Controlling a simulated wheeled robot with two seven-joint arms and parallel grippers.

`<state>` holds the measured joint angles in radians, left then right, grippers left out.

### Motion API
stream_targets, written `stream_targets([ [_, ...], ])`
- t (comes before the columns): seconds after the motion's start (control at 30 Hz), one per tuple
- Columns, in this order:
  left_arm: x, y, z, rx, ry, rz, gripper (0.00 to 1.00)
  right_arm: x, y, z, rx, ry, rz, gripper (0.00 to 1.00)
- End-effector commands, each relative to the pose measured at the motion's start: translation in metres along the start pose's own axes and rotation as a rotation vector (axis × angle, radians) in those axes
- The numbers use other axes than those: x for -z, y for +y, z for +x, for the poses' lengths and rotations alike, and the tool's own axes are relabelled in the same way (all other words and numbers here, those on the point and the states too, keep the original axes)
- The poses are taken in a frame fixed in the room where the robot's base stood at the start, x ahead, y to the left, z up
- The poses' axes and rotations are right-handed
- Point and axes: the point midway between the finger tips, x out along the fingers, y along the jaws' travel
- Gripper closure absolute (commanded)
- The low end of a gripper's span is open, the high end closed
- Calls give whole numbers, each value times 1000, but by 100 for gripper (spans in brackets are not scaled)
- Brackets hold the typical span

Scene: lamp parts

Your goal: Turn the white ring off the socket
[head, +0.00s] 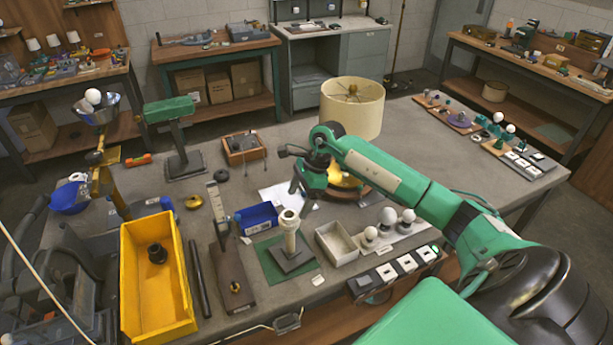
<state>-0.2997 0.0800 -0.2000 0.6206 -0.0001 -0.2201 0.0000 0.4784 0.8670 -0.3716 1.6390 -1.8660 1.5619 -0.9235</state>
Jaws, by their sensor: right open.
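A pale lamp socket with a white ring (289,217) at its top stands upright on a stand with a dark square base (291,258). The base rests on a green mat (268,268) near the table's front. My right arm reaches in from the right. My right gripper (300,200) points down just above and behind the socket, with its jaws open and nothing visible between them. Whether a finger touches the ring is too small to tell. My left gripper is not in view.
A yellow bin (130,290) stands at left, with a blue tray (257,217) and a metal fixture (232,270) nearer the socket. A pale open box (337,243) and white bulbs (389,216) lie to its right. A cream lampshade (352,105) stands behind.

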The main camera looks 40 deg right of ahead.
Motion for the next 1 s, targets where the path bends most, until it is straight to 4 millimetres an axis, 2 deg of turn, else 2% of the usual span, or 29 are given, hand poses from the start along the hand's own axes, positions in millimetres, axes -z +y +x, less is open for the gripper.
stream_targets([
  [0.03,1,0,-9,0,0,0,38,-2,1,7,-5,-2,2,22],
  [0.3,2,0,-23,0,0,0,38,-2,0,46,-2,-3,1,22],
  [0.5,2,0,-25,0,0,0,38,0,0,56,0,-1,1,22],
  [0.73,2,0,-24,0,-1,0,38,0,0,56,0,-1,0,22],
  [0.9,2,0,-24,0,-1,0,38,0,0,56,0,-1,0,55],
  [0.97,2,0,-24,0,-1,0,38,0,0,56,0,-1,0,67],
  [1.0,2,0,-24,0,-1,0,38,0,0,56,0,-1,0,69],
])
